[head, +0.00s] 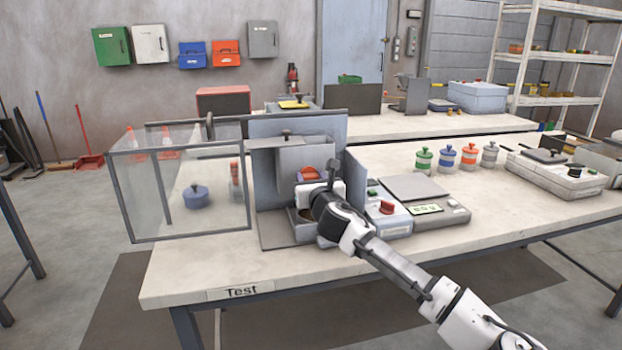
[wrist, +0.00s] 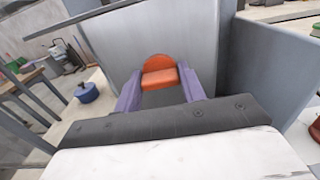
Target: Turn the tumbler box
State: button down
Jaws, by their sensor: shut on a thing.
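The tumbler box's station is the grey metal unit (head: 270,165) on the front bench. Its clear, dark-framed guard (head: 130,200) stands to the left. I cannot tell exactly which part of the unit is the tumbler box. My gripper (head: 318,178) is at the front of the unit, its fingers mostly hidden there. In the wrist view my gripper (wrist: 160,88) has its two purple fingers on either side of an orange handle (wrist: 160,80) and is shut on it. A rounded orange part stands behind the handle, before a grey panel (wrist: 130,40).
A blue lidded pot (head: 196,196) shows through the guard. A control box with a red knob (head: 387,207) and a scale (head: 430,212) stand close right of my gripper. Several coloured jars (head: 447,157) stand farther right. The bench's front left (head: 190,268) is clear.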

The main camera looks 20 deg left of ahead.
jog(key=c, duration=0.8)
grip_release()
jog(key=shift+c, duration=0.2)
jog(key=shift+s, duration=0.1)
jog(key=b+v, duration=0.2)
jog(key=v, duration=1.1)
jog(key=shift+s+d+b, duration=0.25)
jog(key=shift+b, duration=0.05)
